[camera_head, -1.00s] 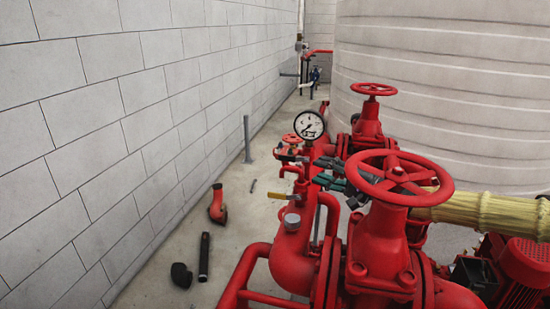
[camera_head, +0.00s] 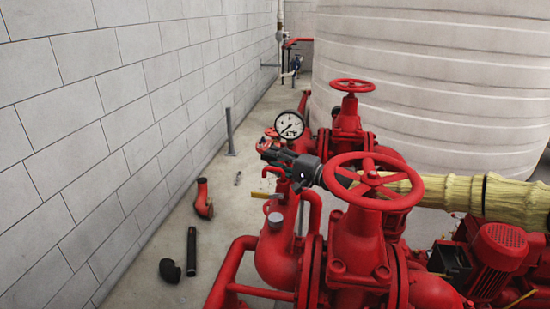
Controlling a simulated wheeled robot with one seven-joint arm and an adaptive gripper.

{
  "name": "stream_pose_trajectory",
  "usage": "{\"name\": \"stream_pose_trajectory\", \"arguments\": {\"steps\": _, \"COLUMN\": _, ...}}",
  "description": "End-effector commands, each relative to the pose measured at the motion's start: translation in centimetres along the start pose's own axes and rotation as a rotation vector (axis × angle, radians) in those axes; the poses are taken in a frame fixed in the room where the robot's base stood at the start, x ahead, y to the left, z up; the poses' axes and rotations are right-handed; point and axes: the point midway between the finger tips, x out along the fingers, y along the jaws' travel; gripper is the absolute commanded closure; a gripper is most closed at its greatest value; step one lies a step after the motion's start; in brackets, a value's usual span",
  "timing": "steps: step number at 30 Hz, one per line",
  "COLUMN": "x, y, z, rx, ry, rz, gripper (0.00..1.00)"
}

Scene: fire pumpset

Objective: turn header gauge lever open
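A small lever with a yellow handle (camera_head: 264,195) sticks out to the left, low on the red pipework below the gauge. My gripper (camera_head: 267,153), dark grey with greenish parts, is just below the gauge in the picture and above the yellow lever, apart from that lever. It overlaps small red fittings, and I cannot tell whether it touches them. Its fingers are too small to tell open from shut, and they hide part of the pipe behind.
A large red handwheel (camera_head: 373,182) stands in front of my yellow-sleeved arm. A second red handwheel (camera_head: 352,86) rises behind. A grey block wall (camera_head: 110,120) runs along the left. Loose pipe pieces (camera_head: 191,250) lie on the floor, with clear floor around them.

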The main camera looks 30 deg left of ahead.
Motion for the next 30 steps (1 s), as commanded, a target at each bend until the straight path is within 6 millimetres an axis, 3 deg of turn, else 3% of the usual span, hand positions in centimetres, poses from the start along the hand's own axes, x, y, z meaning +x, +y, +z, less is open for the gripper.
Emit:
{"name": "stream_pose_trajectory", "arguments": {"steps": 9, "x": 0.17, "y": 0.05, "z": 0.0, "rx": 0.0, "ry": 0.0, "rz": 0.0, "gripper": 0.62}}
{"name": "stream_pose_trajectory", "arguments": {"steps": 16, "x": 0.15, "y": 0.04, "z": 0.0, "rx": -0.001, "ry": 0.0, "rz": 0.001, "gripper": 1.0}}
{"name": "stream_pose_trajectory", "arguments": {"steps": 30, "x": 0.19, "y": 0.27, "z": 0.07, "rx": -0.018, "ry": -0.003, "rz": 0.037, "gripper": 1.0}}
